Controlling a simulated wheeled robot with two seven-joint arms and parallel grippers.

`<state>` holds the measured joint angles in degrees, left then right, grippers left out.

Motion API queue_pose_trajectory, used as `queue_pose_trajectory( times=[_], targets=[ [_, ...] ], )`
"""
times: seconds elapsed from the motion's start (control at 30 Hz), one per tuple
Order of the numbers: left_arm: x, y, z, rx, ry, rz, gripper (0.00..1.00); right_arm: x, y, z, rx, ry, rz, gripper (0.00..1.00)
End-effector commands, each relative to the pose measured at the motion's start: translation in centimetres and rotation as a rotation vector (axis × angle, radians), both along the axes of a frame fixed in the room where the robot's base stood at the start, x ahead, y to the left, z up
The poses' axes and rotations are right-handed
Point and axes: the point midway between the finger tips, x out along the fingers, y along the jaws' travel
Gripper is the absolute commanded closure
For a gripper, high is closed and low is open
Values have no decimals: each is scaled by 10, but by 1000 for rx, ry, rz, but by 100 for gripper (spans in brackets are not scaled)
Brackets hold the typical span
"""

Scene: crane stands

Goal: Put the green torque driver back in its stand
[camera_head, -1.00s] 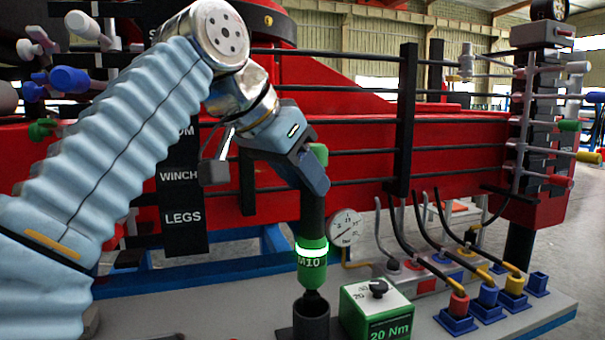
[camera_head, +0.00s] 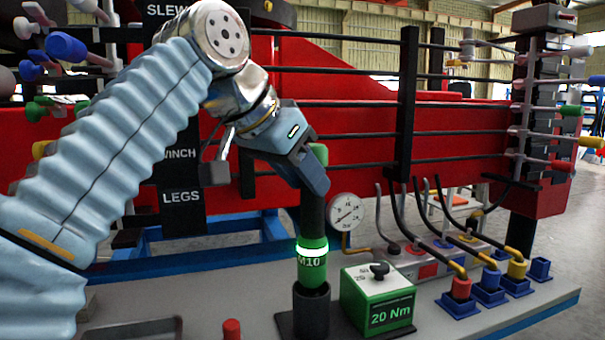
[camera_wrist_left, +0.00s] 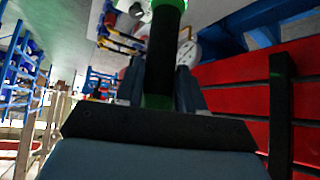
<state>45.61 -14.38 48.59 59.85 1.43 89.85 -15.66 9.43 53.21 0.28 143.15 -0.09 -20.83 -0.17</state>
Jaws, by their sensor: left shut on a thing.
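The green torque driver (camera_head: 312,265) is upright, with a black handle, a lit green ring and "M10" on its collar. Its lower end is in the mouth of the dark cup-shaped stand (camera_head: 311,312); how deep the tip sits is hidden inside. My left gripper (camera_head: 316,180) is shut on the driver near the top of its handle. The driver's black handle (camera_wrist_left: 163,60) also shows in the left wrist view, running away from the gripper. My right gripper is not in view.
A green box marked "20 Nm" (camera_head: 378,300) stands close right of the stand. A gauge (camera_head: 346,209) is behind. Red, blue and yellow hose couplings (camera_head: 488,285) stand on the bench's right. A red peg (camera_head: 232,329) and a grey tray (camera_head: 130,330) are at the front left.

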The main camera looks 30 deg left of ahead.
Motion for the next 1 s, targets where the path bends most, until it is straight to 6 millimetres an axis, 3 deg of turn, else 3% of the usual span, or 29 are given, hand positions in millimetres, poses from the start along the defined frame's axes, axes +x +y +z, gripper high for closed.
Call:
queue_pose_trajectory(
  times=[1.0],
  targets=[
    [0, 0, -36, 0, -4, 0, 100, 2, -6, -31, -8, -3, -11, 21]
  ],
)
